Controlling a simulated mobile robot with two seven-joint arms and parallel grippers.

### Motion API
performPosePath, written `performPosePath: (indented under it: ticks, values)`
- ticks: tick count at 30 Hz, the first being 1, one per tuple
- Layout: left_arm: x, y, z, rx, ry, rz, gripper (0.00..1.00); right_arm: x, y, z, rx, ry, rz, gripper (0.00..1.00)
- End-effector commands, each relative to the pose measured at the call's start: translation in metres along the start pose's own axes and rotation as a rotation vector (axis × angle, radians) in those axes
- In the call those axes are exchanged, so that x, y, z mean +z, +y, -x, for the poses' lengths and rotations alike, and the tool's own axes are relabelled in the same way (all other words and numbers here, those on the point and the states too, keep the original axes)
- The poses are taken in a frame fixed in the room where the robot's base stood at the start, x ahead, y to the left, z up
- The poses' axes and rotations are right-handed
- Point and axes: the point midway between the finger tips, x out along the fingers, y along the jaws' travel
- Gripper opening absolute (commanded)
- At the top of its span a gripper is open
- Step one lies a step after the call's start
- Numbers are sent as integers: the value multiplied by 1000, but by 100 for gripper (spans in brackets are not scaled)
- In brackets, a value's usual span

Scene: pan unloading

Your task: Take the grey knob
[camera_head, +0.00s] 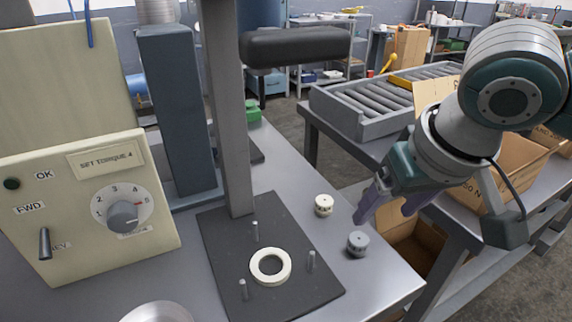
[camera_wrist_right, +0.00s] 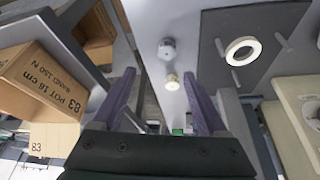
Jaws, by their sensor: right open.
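The grey knob (camera_head: 357,244) stands on the grey table near its right edge. It also shows in the right wrist view (camera_wrist_right: 167,49), beyond the fingertips. A cream knob (camera_head: 323,205) stands behind and left of it, and shows in the right wrist view (camera_wrist_right: 172,82) too. My right gripper (camera_head: 385,212) is open and empty, with purple fingers pointing down, above and to the right of the grey knob and apart from it. My left gripper is not in view.
A dark plate (camera_head: 215,235) with upright pins and a cream ring (camera_head: 270,266) lies left of the knobs. A grey post with a black arm (camera_head: 295,46) rises behind it. A control panel (camera_head: 75,250) with a dial is at left. Cardboard boxes (camera_head: 500,195) stand at right.

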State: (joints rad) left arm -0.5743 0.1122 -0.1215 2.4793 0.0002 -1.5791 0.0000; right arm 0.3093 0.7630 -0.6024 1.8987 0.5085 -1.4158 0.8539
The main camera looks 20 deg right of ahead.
Motion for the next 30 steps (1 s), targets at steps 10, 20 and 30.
performPosePath:
  ticks: [10,20,30]
  values:
    - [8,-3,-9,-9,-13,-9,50,1,-2,-43,0,-1,0,76]
    - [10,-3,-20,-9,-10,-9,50,6,-8,-89,1,-1,1,76]
    - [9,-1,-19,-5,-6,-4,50,6,-9,-94,0,0,3,73]
